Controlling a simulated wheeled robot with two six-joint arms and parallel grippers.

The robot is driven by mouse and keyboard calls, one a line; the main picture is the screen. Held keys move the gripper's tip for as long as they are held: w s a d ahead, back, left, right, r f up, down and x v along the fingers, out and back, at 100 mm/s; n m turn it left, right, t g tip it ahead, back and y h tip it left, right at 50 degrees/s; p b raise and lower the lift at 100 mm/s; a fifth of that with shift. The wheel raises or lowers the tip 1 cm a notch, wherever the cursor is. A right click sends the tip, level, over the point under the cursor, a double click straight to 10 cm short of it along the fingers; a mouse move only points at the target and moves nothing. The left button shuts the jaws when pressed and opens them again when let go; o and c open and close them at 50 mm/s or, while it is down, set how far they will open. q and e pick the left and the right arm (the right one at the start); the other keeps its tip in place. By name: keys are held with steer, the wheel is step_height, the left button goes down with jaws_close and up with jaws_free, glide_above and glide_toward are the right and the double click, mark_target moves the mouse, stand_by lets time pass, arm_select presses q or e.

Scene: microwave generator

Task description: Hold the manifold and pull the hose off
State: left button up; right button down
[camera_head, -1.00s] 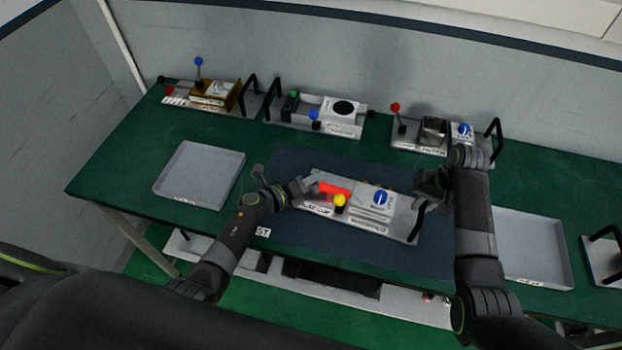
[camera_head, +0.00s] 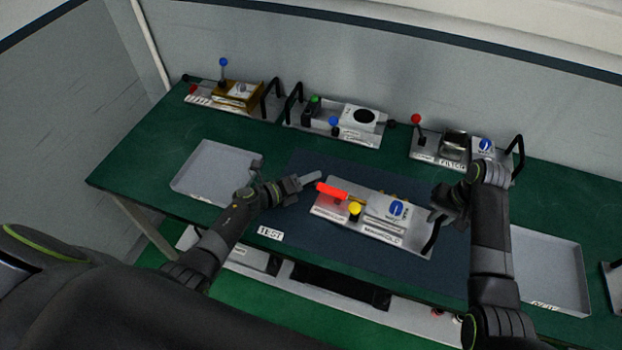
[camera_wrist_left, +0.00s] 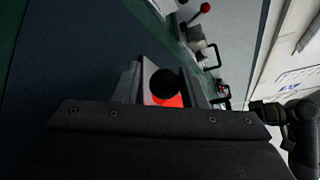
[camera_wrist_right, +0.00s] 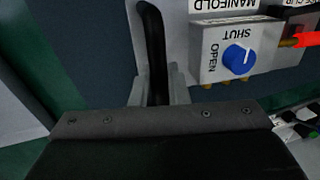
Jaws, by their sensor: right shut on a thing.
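The manifold (camera_head: 372,238) is a pale plate on the dark mat, with a blue knob, a yellow knob and a black handle (camera_head: 430,240). My right gripper (camera_wrist_right: 153,85) is shut on that handle. The red hose (camera_head: 333,191) lies at the manifold's far left; a brass stub (camera_head: 357,199) shows at its right end. Whether hose and stub still join is unclear. My left gripper (camera_head: 312,179) is open just left of the hose's free end. In the left wrist view a black round end and some red of the hose (camera_wrist_left: 167,101) show between and beyond the fingers.
An empty grey tray (camera_head: 206,160) lies on the left of the green table, another (camera_head: 550,272) on the right. Several devices with handles stand along the back, including the filter unit (camera_head: 455,150). A TEST label (camera_head: 270,234) is at the mat's front left.

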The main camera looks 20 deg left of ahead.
arm_select(q)
steer(key=shift+o, duration=1.2)
steer(key=shift+a, duration=0.15)
arm_select(e)
steer(key=shift+d+f, duration=0.1)
steer(key=shift+d, duration=0.05)
arm_select(q)
steer(key=v, duration=1.2)
steer(key=shift+f, duration=0.1)
arm_select(e)
steer(key=c, duration=1.3)
jaws_free()
steer(key=shift+w, duration=0.1)
